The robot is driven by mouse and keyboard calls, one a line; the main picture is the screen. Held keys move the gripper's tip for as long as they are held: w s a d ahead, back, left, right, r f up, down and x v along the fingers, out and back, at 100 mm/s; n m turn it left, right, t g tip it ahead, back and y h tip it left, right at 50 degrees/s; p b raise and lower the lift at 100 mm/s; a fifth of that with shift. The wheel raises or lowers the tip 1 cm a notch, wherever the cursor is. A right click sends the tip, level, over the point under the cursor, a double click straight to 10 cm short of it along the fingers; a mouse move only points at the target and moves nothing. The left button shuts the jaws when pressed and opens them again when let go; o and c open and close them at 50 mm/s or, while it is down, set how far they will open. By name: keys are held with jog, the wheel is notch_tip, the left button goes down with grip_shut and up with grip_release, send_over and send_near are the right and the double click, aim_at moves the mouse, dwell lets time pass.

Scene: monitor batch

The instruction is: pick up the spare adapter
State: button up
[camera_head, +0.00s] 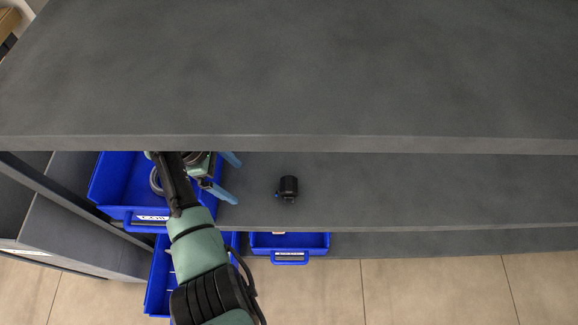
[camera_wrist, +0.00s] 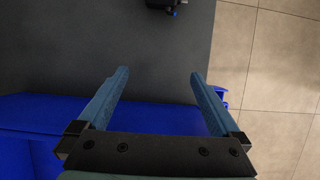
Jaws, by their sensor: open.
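A small black cylindrical object with a bit of blue on it, which looks like the adapter (camera_head: 288,186), stands on the middle grey shelf in the head view. It also shows at the top edge of the wrist view (camera_wrist: 166,4), partly cut off. My gripper (camera_head: 232,178) is to its left, apart from it, over the shelf near a blue bin. In the wrist view the two blue fingers of my gripper (camera_wrist: 158,72) are spread wide with nothing between them.
A blue bin (camera_head: 112,178) stands on the shelf left of my arm, with coiled cable inside. More blue bins (camera_head: 290,242) sit on the lower level. The grey upper shelf (camera_head: 300,75) overhangs the middle shelf (camera_head: 420,190), whose right side is clear.

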aim_at(292, 186)
jog(key=d+b, duration=0.1)
jog(key=d, duration=1.1)
jog(key=b+x, duration=0.2)
jog(key=x, duration=0.3)
jog(key=shift+b, duration=0.3)
jog(key=c, duration=1.3)
jog(key=shift+r, duration=0.1)
